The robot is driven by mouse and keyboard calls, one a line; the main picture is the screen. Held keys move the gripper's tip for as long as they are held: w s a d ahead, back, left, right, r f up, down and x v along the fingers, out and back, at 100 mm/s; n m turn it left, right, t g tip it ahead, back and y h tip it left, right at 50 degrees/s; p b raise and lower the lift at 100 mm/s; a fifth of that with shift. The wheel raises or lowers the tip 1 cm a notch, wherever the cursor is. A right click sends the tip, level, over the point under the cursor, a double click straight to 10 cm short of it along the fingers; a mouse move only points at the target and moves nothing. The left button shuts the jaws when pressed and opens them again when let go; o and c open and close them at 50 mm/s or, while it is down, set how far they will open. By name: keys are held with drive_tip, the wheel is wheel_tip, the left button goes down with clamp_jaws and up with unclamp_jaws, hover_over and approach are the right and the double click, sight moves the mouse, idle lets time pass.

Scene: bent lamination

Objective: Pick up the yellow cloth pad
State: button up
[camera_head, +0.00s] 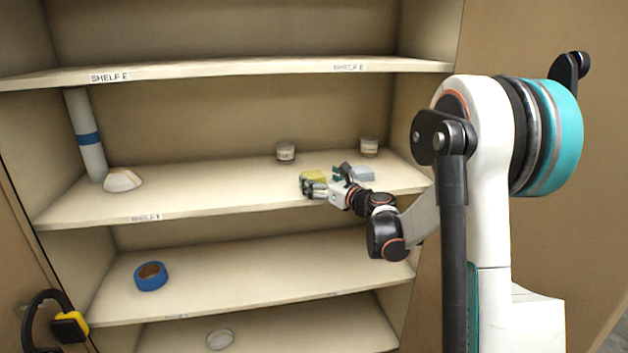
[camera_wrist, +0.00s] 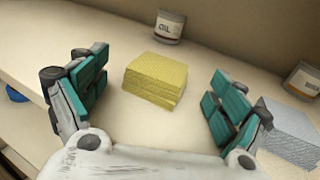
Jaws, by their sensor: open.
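The yellow cloth pad (camera_wrist: 155,82) looks like a thick, layered stack and lies on the shelf. In the wrist view it is centred between the two teal-padded fingers of my gripper (camera_wrist: 157,100), slightly beyond the fingertips, with space on either side. My gripper is open and empty. In the head view the pad (camera_head: 314,176) lies on the middle shelf, partly hidden by my gripper (camera_head: 322,185), which reaches in from the right.
A grey-blue pad stack (camera_wrist: 288,134) sits close to the right finger. A jar marked OIL (camera_wrist: 168,26) stands behind the yellow pad, and another jar (camera_wrist: 305,78) at the right. Left on this shelf (camera_head: 220,190) are a white tube (camera_head: 88,150) and a whitish rounded object (camera_head: 122,180).

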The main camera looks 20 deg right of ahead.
drive_tip(key=shift+w+a, duration=0.1)
drive_tip(key=shift+w, duration=0.6)
drive_tip(key=c, duration=1.1)
